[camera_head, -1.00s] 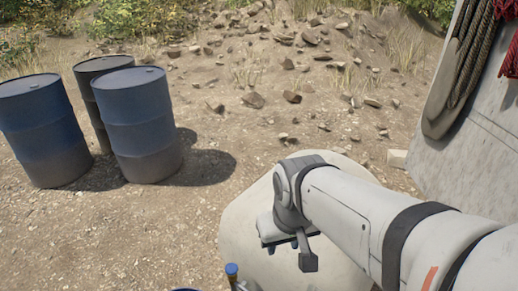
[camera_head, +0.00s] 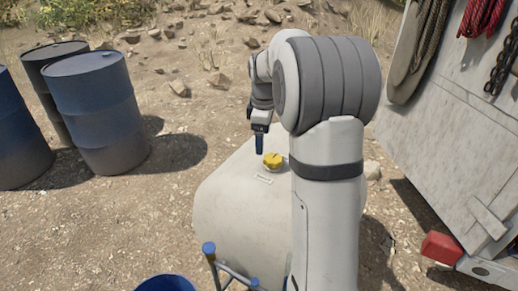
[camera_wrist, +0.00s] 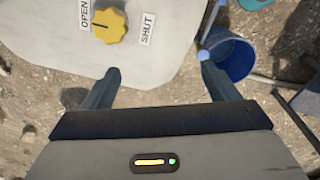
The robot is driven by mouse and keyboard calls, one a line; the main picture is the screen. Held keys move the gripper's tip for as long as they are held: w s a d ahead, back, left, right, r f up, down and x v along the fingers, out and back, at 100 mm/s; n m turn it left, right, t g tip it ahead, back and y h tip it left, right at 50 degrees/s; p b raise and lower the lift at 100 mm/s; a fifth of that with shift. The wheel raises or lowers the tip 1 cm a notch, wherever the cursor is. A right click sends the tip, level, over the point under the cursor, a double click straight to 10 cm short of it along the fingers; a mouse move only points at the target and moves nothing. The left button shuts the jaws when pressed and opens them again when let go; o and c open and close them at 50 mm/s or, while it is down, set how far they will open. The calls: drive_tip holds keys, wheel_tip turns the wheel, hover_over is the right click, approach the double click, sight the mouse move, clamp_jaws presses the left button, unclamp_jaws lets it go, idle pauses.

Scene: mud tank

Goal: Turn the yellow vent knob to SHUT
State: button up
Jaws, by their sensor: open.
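The yellow vent knob (camera_head: 273,160) sits on top of the pale tank (camera_head: 235,215), just right of my gripper in the head view. In the wrist view the knob (camera_wrist: 111,26) shows at the upper left, with an OPEN label (camera_wrist: 83,14) to its left and a SHUT label (camera_wrist: 148,28) to its right.
A blue bucket (camera_wrist: 230,57) stands on the ground beside the tank. A blue-capped metal rail (camera_head: 209,248) rises at the tank's near side. Several blue drums (camera_head: 97,110) stand at the left. A grey panel (camera_head: 440,150) with hanging ropes and a red block (camera_head: 441,248) are at the right.

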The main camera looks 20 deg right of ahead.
sight(273, 158)
drive_tip(key=w+d+f+n, duration=0.2)
drive_tip(key=w+d+f, duration=0.1)
drive_tip(key=w+f, duration=0.1)
drive_tip(key=w+d+f+n+b, duration=0.1)
drive_tip(key=w+d+f+n, duration=0.1)
drive_tip(key=w+d+f, duration=0.1)
drive_tip(key=shift+w+d+f+n+g, duration=0.4)
drive_tip(key=shift+w+d, duration=0.15)
drive_tip(key=shift+d, duration=0.1)
drive_tip(key=shift+d+f, duration=0.15)
drive_tip(key=shift+f, duration=0.15)
wheel_tip(273, 158, down, 7)
drive_tip(key=shift+f+b, duration=0.1)
drive_tip(key=shift+b, duration=0.3)
drive_tip(key=shift+c, duration=0.4)
drive_tip(key=c, duration=0.9)
